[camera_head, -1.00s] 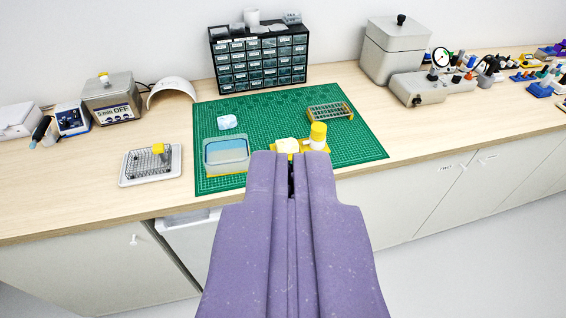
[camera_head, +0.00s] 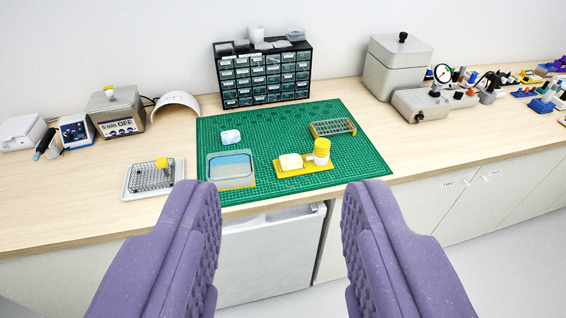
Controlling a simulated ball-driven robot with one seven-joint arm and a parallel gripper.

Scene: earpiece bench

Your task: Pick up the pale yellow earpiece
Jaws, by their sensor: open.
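A small pale yellow piece (camera_head: 290,161), which looks like the earpiece, sits on a yellow tray (camera_head: 318,169) on the green cutting mat (camera_head: 345,185). Its fine shape is too small to tell. A white pot with a yellow cap (camera_head: 321,150) stands just right of it on the same tray. My gripper (camera_head: 281,190) is open and empty. Its two purple padded fingers are wide apart at the lower left and lower right, on the near side of the bench. The pale yellow piece shows beyond the gap between them, touched by neither finger.
A clear-lidded box (camera_head: 231,182) and a pale bluish-white piece (camera_head: 231,136) lie left on the mat. A slotted rack (camera_head: 333,128) lies at the back right. A wire tray (camera_head: 150,190) is further left. A drawer cabinet (camera_head: 262,78) stands behind. Open mat surrounds the yellow tray.

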